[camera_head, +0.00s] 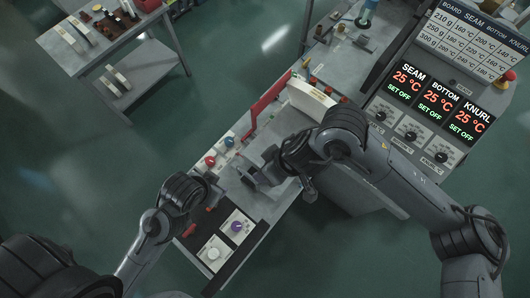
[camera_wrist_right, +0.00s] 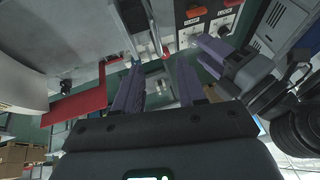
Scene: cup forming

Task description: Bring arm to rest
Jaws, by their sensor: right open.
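My right arm reaches in from the right in the head view, and its gripper (camera_head: 250,174) hangs over the machine bench. In the right wrist view its two purple-grey fingers (camera_wrist_right: 156,88) stand apart with nothing between them. My left arm comes in from the lower left, and its gripper (camera_head: 212,182) is by the bench's left edge, close to the right gripper. The left gripper (camera_wrist_right: 205,60) also shows at the right of the wrist view, where its finger gap is unclear. I see no object held in either one.
The heater panel (camera_head: 420,99) reads 25 °C, SET OFF. A side table (camera_head: 128,50) stands at the upper left; open green floor lies between.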

